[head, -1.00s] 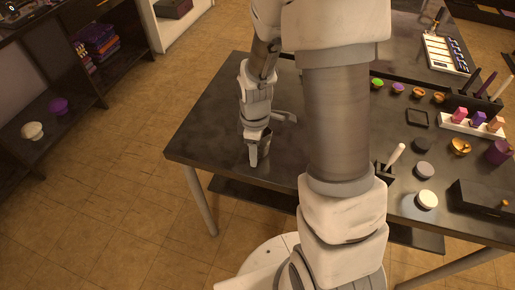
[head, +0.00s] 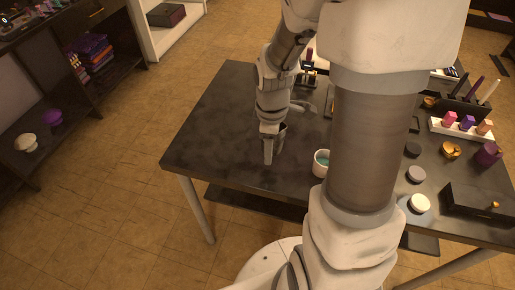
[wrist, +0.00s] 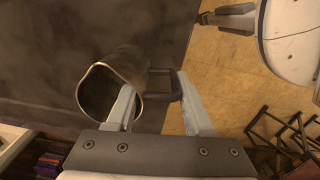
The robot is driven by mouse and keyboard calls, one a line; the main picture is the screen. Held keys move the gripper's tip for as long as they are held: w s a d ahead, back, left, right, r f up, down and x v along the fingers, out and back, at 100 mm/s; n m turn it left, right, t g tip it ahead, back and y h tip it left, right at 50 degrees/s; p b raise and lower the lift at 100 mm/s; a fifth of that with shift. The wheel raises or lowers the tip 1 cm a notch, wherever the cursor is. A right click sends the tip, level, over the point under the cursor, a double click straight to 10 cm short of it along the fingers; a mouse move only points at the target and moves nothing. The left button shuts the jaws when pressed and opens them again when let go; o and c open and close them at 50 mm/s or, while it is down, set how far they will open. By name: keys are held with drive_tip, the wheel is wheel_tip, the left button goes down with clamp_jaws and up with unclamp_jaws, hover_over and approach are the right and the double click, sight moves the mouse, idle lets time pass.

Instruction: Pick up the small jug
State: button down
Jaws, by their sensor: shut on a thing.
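The small jug (wrist: 100,97) is a dark metal vessel with a shiny rim, a spout and a squarish handle (wrist: 163,84). In the wrist view I look down into its opening. My gripper (wrist: 158,88) is shut on it, one finger over the opening at the rim and the other at the far side of the handle. In the head view my gripper (head: 268,155) points down over the left part of the dark table (head: 215,125), and the jug (head: 282,130) shows as a dark sliver behind the fingers. I cannot tell whether its base touches the table.
A white cup with teal contents (head: 322,163) stands right of my gripper. Round pots (head: 416,174), a white block holding colored pieces (head: 462,128) and a black box (head: 478,203) are farther right. The table's left part is clear. A dark shelf (head: 60,100) stands at the left.

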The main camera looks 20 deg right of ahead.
drive_tip(key=s+d+r, duration=0.3)
drive_tip(key=d, duration=0.2)
drive_tip(key=shift+s+r+p, duration=0.35)
drive_tip(key=shift+r, duration=0.05)
drive_tip(key=shift+d, duration=0.15)
drive_tip(key=shift+r, duration=0.1)
idle(2.8)
